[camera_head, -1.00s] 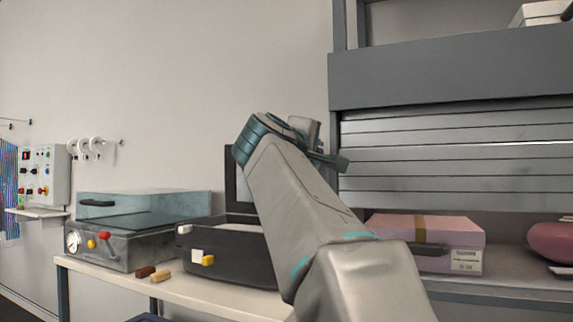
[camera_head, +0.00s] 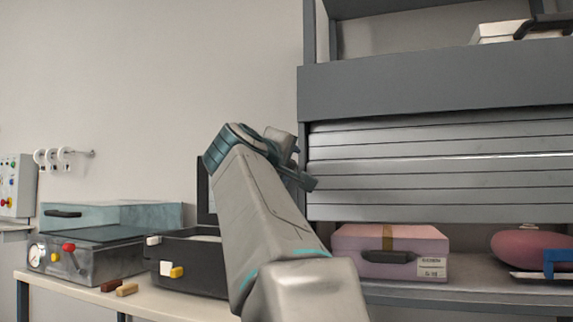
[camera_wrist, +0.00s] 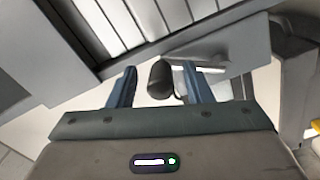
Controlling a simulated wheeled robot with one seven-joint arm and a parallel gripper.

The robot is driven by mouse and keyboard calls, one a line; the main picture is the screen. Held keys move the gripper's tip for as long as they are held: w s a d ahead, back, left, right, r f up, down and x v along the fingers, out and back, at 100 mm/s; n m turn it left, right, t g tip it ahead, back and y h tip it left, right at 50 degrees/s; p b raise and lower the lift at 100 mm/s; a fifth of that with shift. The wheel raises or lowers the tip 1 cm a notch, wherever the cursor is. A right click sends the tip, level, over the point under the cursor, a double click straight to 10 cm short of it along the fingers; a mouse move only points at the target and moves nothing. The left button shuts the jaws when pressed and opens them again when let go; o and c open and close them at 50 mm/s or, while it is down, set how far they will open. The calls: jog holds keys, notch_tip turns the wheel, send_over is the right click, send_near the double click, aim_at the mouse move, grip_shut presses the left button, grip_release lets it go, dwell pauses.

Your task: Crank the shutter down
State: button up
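The shutter (camera_head: 440,174) is a set of grey metal slats hanging below a dark grey housing (camera_head: 440,92). It is partly down, and a gap stays open between its lower edge and the shelf. Its slats also show at the top of the wrist view (camera_wrist: 122,20). In the wrist view a dark round knob, likely the crank handle (camera_wrist: 160,80), lies between the fingers of my gripper (camera_wrist: 159,87). The fingers are apart, with visible space on both sides of the knob. In the head view my arm hides the crank and most of the gripper.
A pink box (camera_head: 375,241) and a rounded pink object (camera_head: 518,246) sit on the shelf under the shutter. On the left bench (camera_head: 165,303) are an open black case (camera_head: 190,281) and a metal device with a gauge (camera_head: 90,262). Hooks (camera_head: 55,155) are on the wall.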

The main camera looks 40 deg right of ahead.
jog(key=shift+a, duration=0.1)
jog(key=v, duration=1.3)
jog(key=shift+s+a, duration=0.15)
jog(key=shift+a, duration=0.15)
